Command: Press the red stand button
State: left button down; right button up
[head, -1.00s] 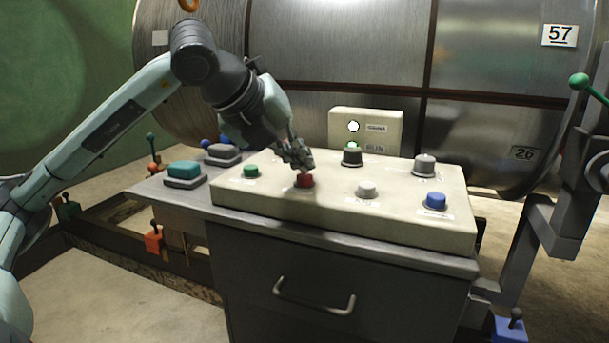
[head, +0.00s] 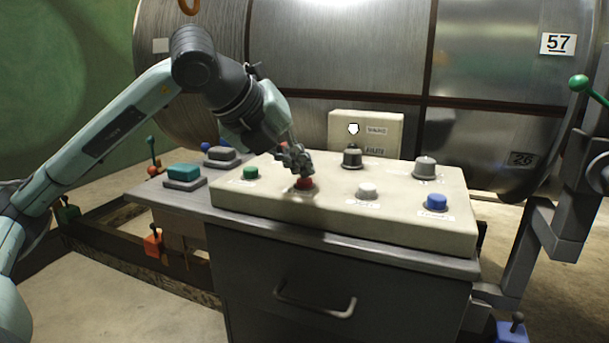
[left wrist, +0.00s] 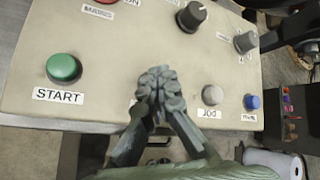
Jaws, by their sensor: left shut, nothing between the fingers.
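The red button (head: 304,184) sits in the front row of the cream control panel (head: 290,207), between a green button (head: 251,173) and a pale button (head: 367,191). My left gripper (head: 298,160) is shut and empty, angled down with its fingertips over the red button's top. They appear to touch it. In the left wrist view the shut fingers (left wrist: 158,86) cover the place between the green START button (left wrist: 63,67) and the pale JOG button (left wrist: 212,94), so the red button is hidden there. My right gripper is not in view.
A blue button (head: 437,202) and two dark-based knobs, one at the back right (head: 425,167), share the panel. A small cream box (head: 390,124) stands behind it. A teal-topped pad (head: 184,173) lies left of the panel. A large metal drum fills the background.

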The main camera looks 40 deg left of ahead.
aim_at(301, 180)
pick_arm(q)
jog(key=shift+r+p, duration=0.7)
jog(key=shift+r, duration=0.15)
notch_tip(301, 180, up, 5)
jog(key=p, duration=0.4)
jog(key=shift+p, duration=0.3)
dwell(0.4)
